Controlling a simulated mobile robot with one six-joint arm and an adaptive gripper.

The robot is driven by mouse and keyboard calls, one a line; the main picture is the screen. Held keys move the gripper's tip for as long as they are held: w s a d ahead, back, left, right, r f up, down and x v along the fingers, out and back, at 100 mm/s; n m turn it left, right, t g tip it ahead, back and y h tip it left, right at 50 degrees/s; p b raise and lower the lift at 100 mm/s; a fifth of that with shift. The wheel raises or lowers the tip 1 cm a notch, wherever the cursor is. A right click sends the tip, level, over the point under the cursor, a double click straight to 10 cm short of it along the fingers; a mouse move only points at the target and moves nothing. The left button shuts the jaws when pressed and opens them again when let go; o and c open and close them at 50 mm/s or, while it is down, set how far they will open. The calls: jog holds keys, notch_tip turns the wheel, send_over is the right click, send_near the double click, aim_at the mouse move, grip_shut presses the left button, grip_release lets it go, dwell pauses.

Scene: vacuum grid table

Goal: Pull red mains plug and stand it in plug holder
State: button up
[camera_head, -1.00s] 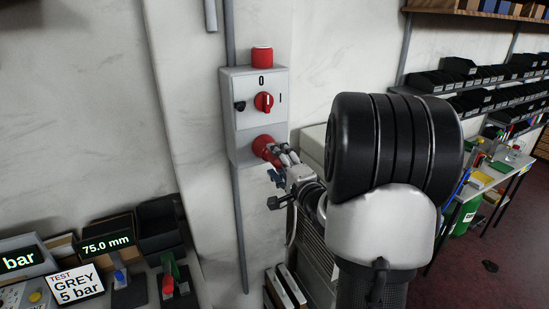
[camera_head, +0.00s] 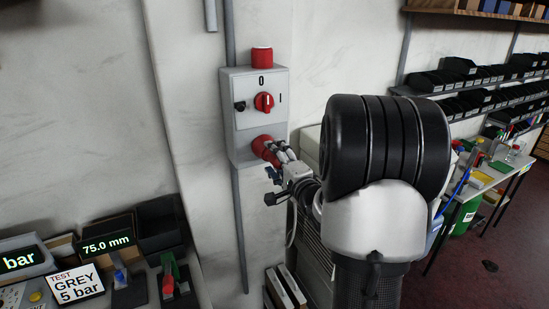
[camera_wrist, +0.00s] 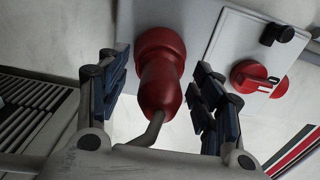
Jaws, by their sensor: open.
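The red mains plug (camera_wrist: 161,88) sits in the red socket at the bottom of the grey switch box (camera_wrist: 250,40), its grey cable leading back toward my wrist. In the wrist view my gripper (camera_wrist: 157,88) is open, with one dark-padded finger on each side of the plug and a gap visible on both sides. In the head view the red socket and plug (camera_head: 264,146) show at the lower part of the box, and my gripper (camera_head: 281,162) reaches it from the right, partly covering the plug. I cannot make out a plug holder.
A red rotary switch (camera_head: 264,102) and a black knob are on the box front, with a red button (camera_head: 262,57) on top. Bins (camera_head: 160,225) and a sign stand at the lower left. A ribbed grey unit (camera_wrist: 30,110) is beside my gripper.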

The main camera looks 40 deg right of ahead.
jog(key=shift+c, duration=0.2)
grip_shut()
dwell(0.8)
jog(key=shift+s, duration=0.15)
jog(key=shift+v, duration=2.9)
